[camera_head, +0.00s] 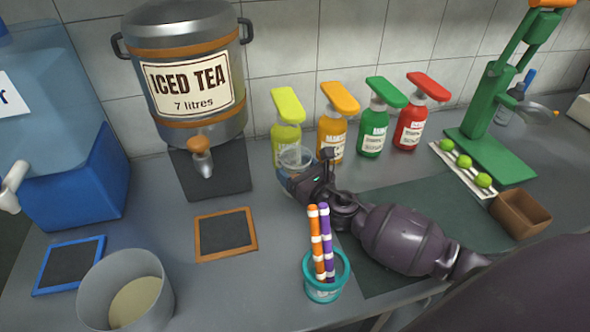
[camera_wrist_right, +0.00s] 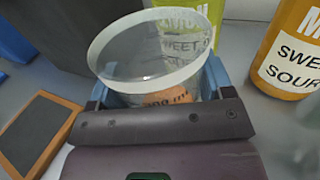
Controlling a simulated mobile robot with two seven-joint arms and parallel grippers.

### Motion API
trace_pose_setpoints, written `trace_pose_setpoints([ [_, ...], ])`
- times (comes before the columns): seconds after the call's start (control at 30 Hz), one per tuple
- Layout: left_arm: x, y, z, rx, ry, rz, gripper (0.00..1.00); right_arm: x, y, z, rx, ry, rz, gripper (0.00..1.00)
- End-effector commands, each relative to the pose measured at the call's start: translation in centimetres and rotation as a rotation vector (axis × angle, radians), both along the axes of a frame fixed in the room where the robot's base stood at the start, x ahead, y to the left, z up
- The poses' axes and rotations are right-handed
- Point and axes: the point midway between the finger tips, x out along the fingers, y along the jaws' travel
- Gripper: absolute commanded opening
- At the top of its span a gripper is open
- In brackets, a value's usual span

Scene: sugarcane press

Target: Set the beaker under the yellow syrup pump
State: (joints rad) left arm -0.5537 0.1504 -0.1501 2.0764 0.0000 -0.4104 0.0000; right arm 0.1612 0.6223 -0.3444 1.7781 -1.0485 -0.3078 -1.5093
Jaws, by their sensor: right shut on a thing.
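The clear glass beaker (camera_head: 296,158) is in my right gripper (camera_head: 297,176), in front of the yellow syrup pump bottle (camera_head: 286,132). In the right wrist view the beaker (camera_wrist_right: 150,50) is upright or nearly so, its open rim facing the camera, between the blue finger pads. The yellow bottle (camera_wrist_right: 205,14) shows just behind it there. The yellow-green pump head (camera_head: 288,103) is above and behind the beaker in the head view. I cannot tell whether the beaker touches the counter. My left gripper is not in view.
Orange (camera_head: 338,125), green (camera_head: 377,125) and red (camera_head: 412,118) pump bottles stand right of the yellow one. An iced tea dispenser (camera_head: 190,85) stands at left. A teal cup (camera_head: 323,284) with striped sticks stands near my right arm. A framed slate (camera_head: 226,234) lies on the counter.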

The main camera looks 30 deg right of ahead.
Motion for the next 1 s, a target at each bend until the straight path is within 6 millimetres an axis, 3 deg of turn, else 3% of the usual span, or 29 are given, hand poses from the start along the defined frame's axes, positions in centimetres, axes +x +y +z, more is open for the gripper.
trace_pose_setpoints([
  [0.2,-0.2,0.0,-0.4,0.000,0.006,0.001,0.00,0.0,0.0,-0.3,0.000,0.000,0.000,0.47],
  [0.23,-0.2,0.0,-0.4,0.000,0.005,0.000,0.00,0.0,0.0,-0.2,0.000,0.000,0.000,0.79],
  [0.37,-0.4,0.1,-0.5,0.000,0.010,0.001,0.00,0.0,0.0,-0.2,0.000,-0.001,0.000,0.99],
  [0.73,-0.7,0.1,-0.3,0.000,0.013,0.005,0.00,0.0,0.0,0.3,-0.001,-0.003,-0.001,1.00],
  [1.0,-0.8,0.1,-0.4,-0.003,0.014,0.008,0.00,-3.6,-0.6,0.0,0.000,0.001,-0.001,1.00],
])
